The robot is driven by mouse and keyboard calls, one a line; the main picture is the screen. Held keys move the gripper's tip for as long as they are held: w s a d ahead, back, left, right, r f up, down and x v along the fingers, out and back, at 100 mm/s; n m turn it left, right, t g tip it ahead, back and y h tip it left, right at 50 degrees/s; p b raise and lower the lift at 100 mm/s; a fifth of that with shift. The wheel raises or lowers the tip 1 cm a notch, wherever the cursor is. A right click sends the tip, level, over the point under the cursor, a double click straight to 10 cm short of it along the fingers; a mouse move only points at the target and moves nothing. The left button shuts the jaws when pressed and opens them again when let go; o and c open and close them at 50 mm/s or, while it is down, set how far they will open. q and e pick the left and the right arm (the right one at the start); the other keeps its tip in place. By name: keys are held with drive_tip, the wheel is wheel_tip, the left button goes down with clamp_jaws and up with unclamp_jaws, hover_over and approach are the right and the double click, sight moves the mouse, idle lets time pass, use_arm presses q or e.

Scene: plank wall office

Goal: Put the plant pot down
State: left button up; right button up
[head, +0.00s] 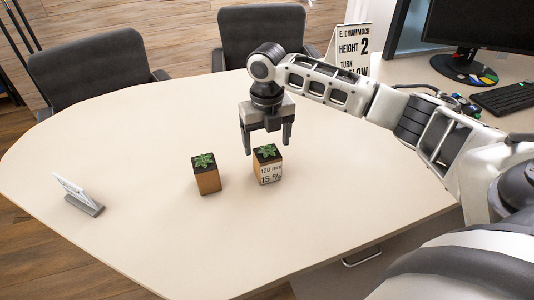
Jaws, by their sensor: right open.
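Two small square plant pots with green plants stand upright on the pale table (130,160). One is a plain brown plant pot (208,182). To its right is a plant pot with a white label (270,172) reading "120 mm" and "15 %". My right gripper (267,148) points down with its fingers apart, just above and behind the labelled pot. In this view the fingers appear on either side of the labelled pot's plant; I cannot tell whether they touch it. My left gripper is out of view.
A small card holder (78,195) stands at the left. Two dark chairs (92,72) (262,35) stand behind the table. The table's left and front middle are clear.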

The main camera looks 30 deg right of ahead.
wheel_tip(320, 180, up, 6)
drive_tip(key=shift+f, duration=0.25)
idle(0.5)
